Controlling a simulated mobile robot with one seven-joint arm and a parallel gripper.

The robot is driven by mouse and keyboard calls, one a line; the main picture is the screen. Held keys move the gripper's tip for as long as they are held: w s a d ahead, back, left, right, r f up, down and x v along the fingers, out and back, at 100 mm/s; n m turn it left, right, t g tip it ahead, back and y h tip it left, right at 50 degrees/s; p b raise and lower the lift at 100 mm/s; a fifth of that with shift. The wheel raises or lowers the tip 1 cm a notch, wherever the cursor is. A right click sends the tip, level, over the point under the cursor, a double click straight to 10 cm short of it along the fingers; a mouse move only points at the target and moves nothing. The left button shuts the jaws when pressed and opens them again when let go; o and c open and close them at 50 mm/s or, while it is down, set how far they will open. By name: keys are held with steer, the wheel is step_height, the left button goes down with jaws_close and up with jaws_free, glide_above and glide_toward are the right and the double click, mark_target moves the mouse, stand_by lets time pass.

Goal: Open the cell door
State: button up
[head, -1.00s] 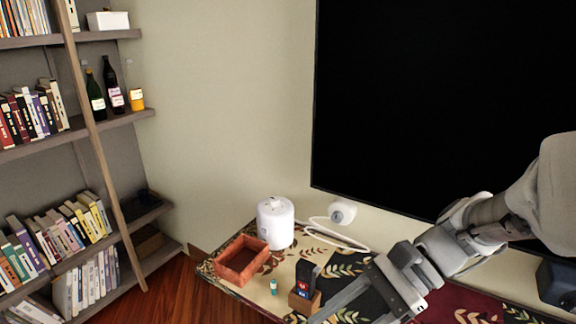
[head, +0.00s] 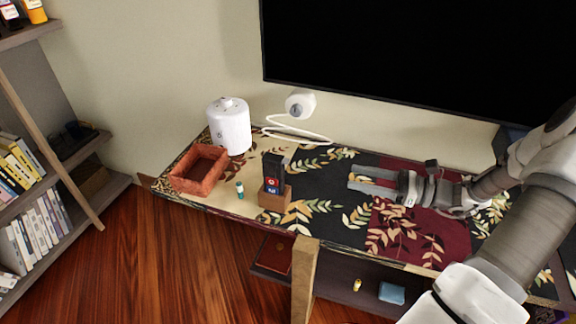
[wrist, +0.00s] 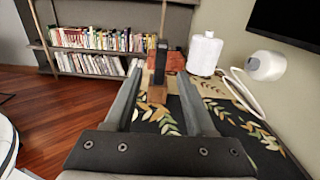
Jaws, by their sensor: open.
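A black upright device (head: 273,170) with red and blue labels stands in a brown block-shaped holder (head: 275,200) on the table. No separate cell door can be made out on the side I see. A small teal and white cylinder (head: 240,190) stands just left of the holder. My gripper (head: 352,180) is open and empty over the table, to the right of the device and apart from it. In the wrist view, the device (wrist: 161,60) and its holder (wrist: 157,94) show ahead, between the two fingers (wrist: 162,82).
A reddish open tray (head: 185,184) and a white canister (head: 230,128) stand at the table's left end. A white round object with a cable (head: 300,103) is by the wall, below a large black screen (head: 400,60).

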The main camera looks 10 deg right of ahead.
mark_target(276, 160)
steer(key=b+x, duration=0.3)
steer(key=x, duration=1.4)
steer(key=shift+w, duration=0.3)
steer(key=shift+d, duration=0.1)
jaws_close()
stand_by(0.6)
